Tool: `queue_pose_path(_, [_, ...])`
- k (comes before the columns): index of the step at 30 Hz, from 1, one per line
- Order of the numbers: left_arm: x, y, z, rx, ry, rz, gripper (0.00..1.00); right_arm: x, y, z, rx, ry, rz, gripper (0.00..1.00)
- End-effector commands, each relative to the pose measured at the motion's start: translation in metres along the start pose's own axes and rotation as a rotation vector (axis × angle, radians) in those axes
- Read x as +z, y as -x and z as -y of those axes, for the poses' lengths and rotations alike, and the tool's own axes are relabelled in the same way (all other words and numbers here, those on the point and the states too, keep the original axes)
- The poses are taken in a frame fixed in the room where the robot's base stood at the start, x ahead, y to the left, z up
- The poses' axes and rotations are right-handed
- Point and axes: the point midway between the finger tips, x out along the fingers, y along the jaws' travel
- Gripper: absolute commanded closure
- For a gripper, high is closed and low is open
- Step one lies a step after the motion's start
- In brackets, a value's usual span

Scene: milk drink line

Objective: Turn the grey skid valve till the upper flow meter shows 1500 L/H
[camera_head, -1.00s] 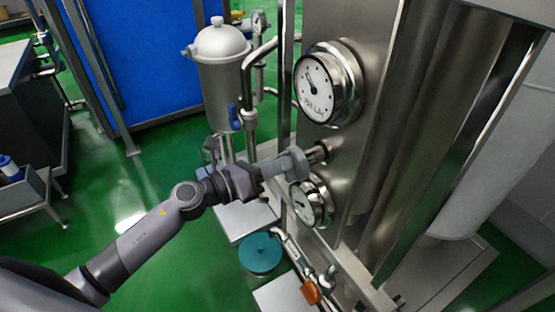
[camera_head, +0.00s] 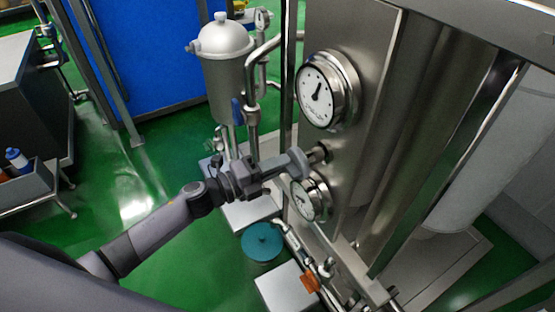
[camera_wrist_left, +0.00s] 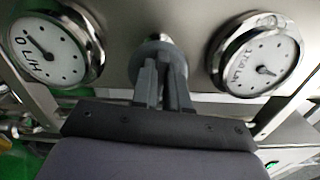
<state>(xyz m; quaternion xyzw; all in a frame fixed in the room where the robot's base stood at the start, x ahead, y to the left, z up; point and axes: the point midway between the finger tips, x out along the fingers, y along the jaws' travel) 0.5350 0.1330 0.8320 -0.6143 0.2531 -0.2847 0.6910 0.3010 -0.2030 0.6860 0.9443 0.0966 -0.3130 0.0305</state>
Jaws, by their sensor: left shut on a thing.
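The grey skid valve (camera_head: 301,161) sticks out of the steel panel between two round flow meters. My left gripper (camera_head: 285,166) is shut on its handle. In the left wrist view the valve stem (camera_wrist_left: 156,44) shows beyond the fingers (camera_wrist_left: 163,85), which hide part of the handle. The upper flow meter (camera_head: 317,97) has its black needle pointing up and right; its digits are too small to read. It seems to be the right-hand dial (camera_wrist_left: 257,62) in the wrist view. My right gripper is not in view.
The lower flow meter (camera_head: 304,200) sits just below my gripper; in the wrist view its dial (camera_wrist_left: 48,50) seems to read 0 L/H. A steel filter vessel (camera_head: 222,80) and pipes stand behind. A teal round lid (camera_head: 262,242) lies below.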

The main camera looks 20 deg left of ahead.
Motion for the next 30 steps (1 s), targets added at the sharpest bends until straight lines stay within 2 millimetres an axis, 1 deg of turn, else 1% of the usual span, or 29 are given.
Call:
queue_pose_path(1, [0.000, 0.000, 0.001, 0.002, 0.040, 0.000, 1.00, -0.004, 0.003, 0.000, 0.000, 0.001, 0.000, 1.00])
queue_pose_path(6, [0.000, 0.000, -0.001, 0.001, 0.164, 0.000, 1.00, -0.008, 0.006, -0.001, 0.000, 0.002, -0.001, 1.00])
queue_pose_path(12, [0.000, 0.000, -0.003, 0.001, 0.268, 0.001, 1.00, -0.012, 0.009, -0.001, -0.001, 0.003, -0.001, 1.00])
queue_pose_path(19, [0.000, 0.000, -0.005, 0.001, 0.330, 0.001, 1.00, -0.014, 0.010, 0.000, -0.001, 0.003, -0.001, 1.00])
queue_pose_path(30, [-0.001, 0.000, -0.006, 0.001, 0.344, 0.000, 1.00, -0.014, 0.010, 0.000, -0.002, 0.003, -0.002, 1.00])
